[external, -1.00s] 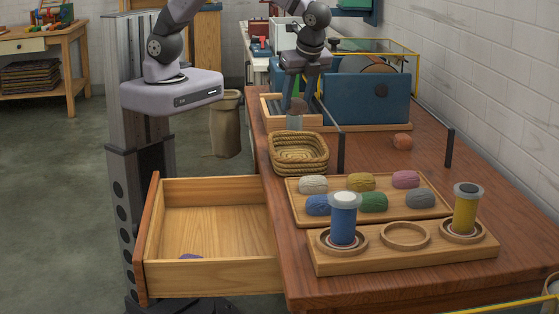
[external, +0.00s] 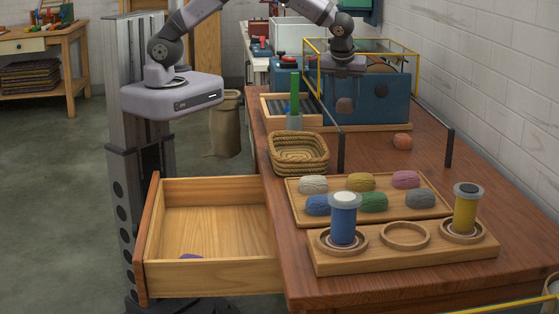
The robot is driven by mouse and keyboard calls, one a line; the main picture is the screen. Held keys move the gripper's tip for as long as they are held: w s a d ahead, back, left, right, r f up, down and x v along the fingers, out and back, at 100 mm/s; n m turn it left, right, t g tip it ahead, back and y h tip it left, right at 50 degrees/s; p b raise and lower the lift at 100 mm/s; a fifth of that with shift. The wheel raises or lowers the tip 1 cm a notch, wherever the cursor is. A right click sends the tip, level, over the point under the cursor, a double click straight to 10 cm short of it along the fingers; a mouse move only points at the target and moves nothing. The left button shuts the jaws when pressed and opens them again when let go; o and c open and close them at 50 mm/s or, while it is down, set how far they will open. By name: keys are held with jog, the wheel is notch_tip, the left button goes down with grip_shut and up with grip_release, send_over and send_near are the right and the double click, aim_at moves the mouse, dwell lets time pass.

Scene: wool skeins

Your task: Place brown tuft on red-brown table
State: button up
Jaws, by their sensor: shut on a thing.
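My gripper (external: 345,92) is shut on the brown tuft (external: 345,105), which hangs from its fingertips. They are in the air in front of the blue panel (external: 390,98), above the back of the table and apart from its top. The red-brown table (external: 372,160) runs from the front to the back wall side, with bare wood in its middle and along its right side.
A wicker basket (external: 271,158), a tray of coloured skeins (external: 440,208) and a spool holder (external: 375,262) stand on the table. Dark posts (external: 449,148) and a green upright (external: 294,95) stand up. An open drawer (external: 205,220) sticks out left.

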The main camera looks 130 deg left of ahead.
aim_at(342, 100)
jog(key=shift+f+p, duration=0.85)
jog(key=shift+f, duration=4.3)
jog(key=shift+f, duration=0.1)
jog(key=o, duration=1)
jog(key=b+v, duration=0.2)
jog(key=v, duration=1)
jog(key=shift+d, duration=0.1)
